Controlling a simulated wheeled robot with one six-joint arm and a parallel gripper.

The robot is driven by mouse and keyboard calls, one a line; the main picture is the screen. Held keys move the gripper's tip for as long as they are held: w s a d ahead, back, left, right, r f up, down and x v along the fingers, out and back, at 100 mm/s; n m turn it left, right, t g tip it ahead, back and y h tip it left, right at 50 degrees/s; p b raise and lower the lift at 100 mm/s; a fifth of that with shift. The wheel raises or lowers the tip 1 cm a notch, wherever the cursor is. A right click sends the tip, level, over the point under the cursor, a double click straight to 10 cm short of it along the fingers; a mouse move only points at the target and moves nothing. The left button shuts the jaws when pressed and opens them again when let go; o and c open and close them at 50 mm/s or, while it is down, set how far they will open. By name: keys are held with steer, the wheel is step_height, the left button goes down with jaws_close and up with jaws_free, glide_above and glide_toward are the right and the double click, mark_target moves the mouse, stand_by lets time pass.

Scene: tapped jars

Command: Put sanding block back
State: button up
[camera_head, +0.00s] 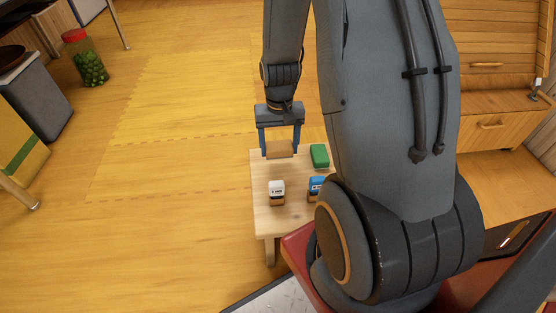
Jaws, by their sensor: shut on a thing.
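The sanding block (280,150) is a small tan-brown block between the two blue fingers of my gripper (279,147). My gripper points down and is shut on it, at the far left part of a small wooden table (258,214). I cannot tell whether the block touches the tabletop or hangs just above it.
A green block (320,155) lies right of the gripper on the table. A white-topped jar (277,192) and a blue-topped one (316,187), partly hidden by my arm, stand nearer. A red-lidded jar (86,59) of green things stands on the floor, which is open at left.

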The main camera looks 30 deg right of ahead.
mark_target(279, 156)
steer(key=shift+f+b, duration=0.75)
steer(key=shift+f, duration=1.6)
steer(key=shift+f, duration=0.1)
steer(key=o, duration=1.1)
step_height(279, 156, up, 12)
steer(key=p, duration=0.4)
steer(key=shift+p, duration=0.3)
